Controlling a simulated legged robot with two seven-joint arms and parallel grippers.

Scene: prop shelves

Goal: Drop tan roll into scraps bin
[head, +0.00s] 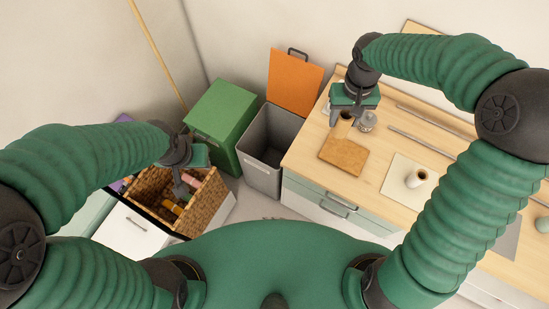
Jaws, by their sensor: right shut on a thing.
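My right gripper (346,119) is over the wooden counter, behind a cutting board, with its fingers pointing down. It is shut on a small tan thing (347,114), which looks like the tan roll; the fingers partly hide it. A grey bin (262,176) stands left of the counter with its orange lid (295,82) raised and its mouth open; it appears to be the scraps bin. My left gripper (181,188) is over a wicker basket (205,207); its jaw gap is not clear.
A small glass jar (367,121) stands close beside the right gripper. The cutting board (343,153) and a cup (416,178) on a pale mat (400,187) are on the counter. A shut green bin (222,112) stands left of the grey bin. The basket holds several small items.

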